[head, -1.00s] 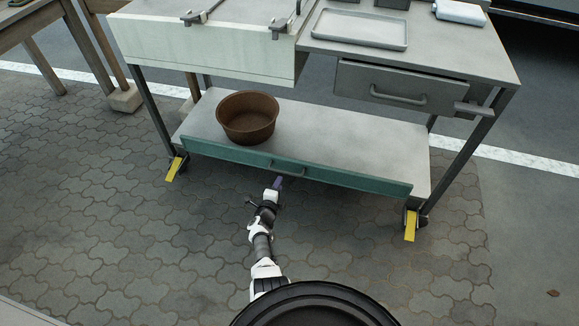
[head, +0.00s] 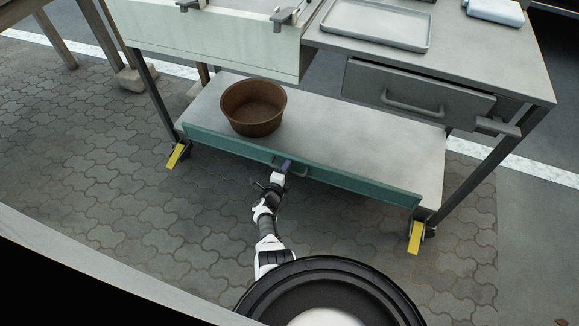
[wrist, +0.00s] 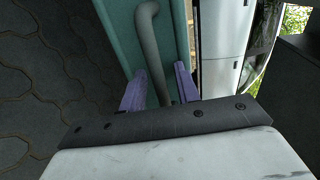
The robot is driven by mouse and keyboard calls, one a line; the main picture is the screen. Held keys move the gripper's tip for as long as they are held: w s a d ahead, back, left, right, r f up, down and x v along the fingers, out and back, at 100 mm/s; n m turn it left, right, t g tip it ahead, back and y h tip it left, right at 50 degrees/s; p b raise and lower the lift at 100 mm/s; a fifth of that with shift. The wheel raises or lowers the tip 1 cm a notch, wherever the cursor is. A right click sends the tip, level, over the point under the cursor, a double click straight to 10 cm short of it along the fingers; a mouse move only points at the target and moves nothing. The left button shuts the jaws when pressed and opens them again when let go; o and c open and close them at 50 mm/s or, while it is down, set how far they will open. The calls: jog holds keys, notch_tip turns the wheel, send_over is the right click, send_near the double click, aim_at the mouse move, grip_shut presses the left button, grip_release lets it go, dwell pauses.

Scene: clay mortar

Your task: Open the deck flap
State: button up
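The deck flap is a long teal panel (head: 360,184) along the front edge of the cart's lower shelf. It stands upright as a low front wall. A grey bar handle (head: 301,174) is on its outer face, and the handle also shows in the wrist view (wrist: 150,45) against the teal panel (wrist: 122,22). My gripper (head: 287,164) is at the handle. In the wrist view, its two purple fingers (wrist: 159,86) are apart, with the handle bar between them and gaps showing. Contact with the bar cannot be made out.
A brown bowl (head: 253,107) stands on the lower shelf (head: 350,130) behind the flap. Above are a closed grey drawer (head: 415,95) and a tray (head: 375,25) on the cart top. Yellow-tabbed casters (head: 415,238) stand at the front corners. The paving before the cart is clear.

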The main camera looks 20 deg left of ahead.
grip_shut()
dwell(0.3)
jog(key=shift+f, duration=0.15)
jog(key=shift+b, duration=0.4)
